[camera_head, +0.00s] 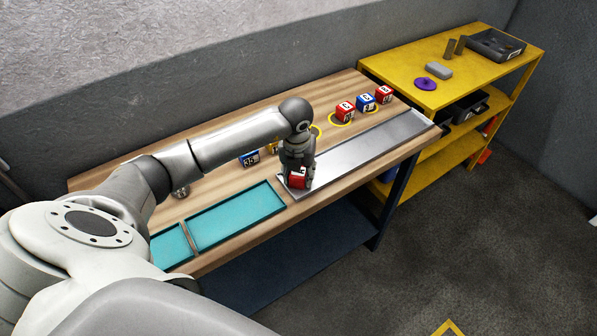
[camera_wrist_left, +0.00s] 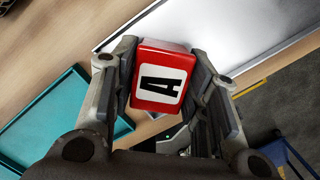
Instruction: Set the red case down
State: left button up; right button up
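A red case (camera_head: 298,180) with a white label is at my left gripper (camera_head: 297,173), over the left end of a metal plate on the wooden table. My right gripper is not in view.
The metal plate (camera_head: 370,148) runs along the table's front edge, mostly bare. Teal trays (camera_head: 235,215) lie to the left. Red cases (camera_head: 345,112) and a blue case (camera_head: 365,103) stand at the back right, some near yellow rings. A yellow shelf (camera_head: 460,85) stands at right.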

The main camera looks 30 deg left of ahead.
aim_at(298, 176)
pick_arm(q)
jog(key=shift+o, duration=1.3)
jog(key=shift+r, duration=0.6)
notch_tip(298, 176, up, 11)
jog(key=s+b, duration=0.1)
jog(key=b, duration=0.2)
jog(key=shift+s+d, duration=0.35)
jog(key=shift+d, duration=0.1)
